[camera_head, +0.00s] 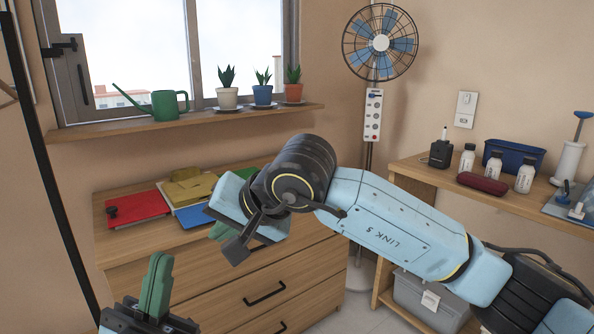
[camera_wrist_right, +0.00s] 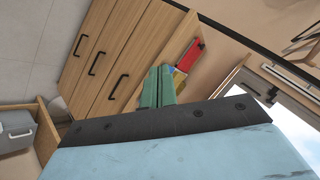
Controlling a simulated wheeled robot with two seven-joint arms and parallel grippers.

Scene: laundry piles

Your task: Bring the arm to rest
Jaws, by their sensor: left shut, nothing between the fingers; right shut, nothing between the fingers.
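My right arm reaches in from the right in the head view, across the front of the wooden dresser (camera_head: 190,278). Its gripper (camera_head: 218,231) is mostly hidden behind the wrist, with a bit of green finger showing. In the right wrist view the green fingers of my right gripper (camera_wrist_right: 158,88) are together and hold nothing. My left gripper (camera_head: 156,285) is at the bottom left of the head view, green fingers pointing up, shut and empty, in front of the dresser.
A fan (camera_head: 381,43) stands in the corner. Potted plants line the windowsill.

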